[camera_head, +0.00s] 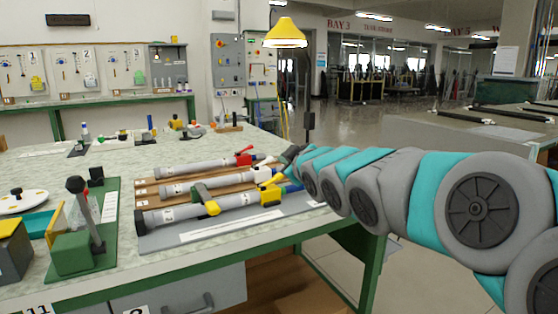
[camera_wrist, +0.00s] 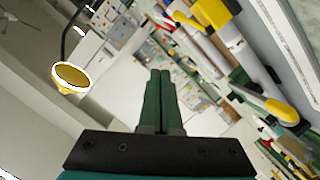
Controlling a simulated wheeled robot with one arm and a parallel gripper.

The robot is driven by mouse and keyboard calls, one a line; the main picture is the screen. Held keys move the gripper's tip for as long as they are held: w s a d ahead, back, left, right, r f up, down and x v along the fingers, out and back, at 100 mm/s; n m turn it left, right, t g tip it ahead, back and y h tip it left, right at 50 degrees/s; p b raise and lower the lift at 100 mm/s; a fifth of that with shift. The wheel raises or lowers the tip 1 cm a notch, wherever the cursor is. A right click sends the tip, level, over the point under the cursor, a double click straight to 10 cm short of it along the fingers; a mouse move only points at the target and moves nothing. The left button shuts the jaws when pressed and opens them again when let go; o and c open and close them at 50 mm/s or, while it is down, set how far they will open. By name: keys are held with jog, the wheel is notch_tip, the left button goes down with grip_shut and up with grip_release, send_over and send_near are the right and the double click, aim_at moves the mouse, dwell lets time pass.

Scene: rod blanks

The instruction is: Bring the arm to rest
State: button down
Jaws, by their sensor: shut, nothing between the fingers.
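My arm (camera_head: 395,190), grey and teal, reaches in from the right of the head view towards the workbench's right end. My gripper (camera_wrist: 160,72) shows in the wrist view with its two dark green fingers together and nothing between them. In the head view the gripper end is small and dark beside the right ends of the rods, and its fingers are hard to make out there. I cannot tell the exact gap between it and the rods.
Several grey rods, including the front rod (camera_head: 180,213), lie on a board on the workbench (camera_head: 60,165). A green lever fixture (camera_head: 75,250) stands at left. A yellow lamp (camera_head: 284,34) hangs above. Another table (camera_head: 450,135) stands at right, with open floor between.

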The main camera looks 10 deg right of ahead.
jog(key=shift+v, duration=0.85)
jog(key=s+d+f+m+g+h, duration=0.1)
jog(key=s+f+m+g, duration=0.15)
jog(key=s+f, duration=0.35)
jog(key=s+d+f+m+g+h, duration=0.1)
jog(key=s+f+g, duration=0.25)
jog(key=f, duration=0.55)
jog(key=s+f+m+g, duration=0.3)
jog(key=s+f+g, duration=0.2)
jog(key=s, duration=1.1)
jog(key=s+a+f+m+g, duration=0.1)
jog(key=s+f+m+g, duration=0.2)
jog(key=s, duration=1.4)
notch_tip(320, 180, down, 7)
jog(key=g, duration=0.3)
jog(key=shift+s+a, duration=0.2)
jog(key=shift+a, duration=0.05)
jog(key=shift+f, duration=0.1)
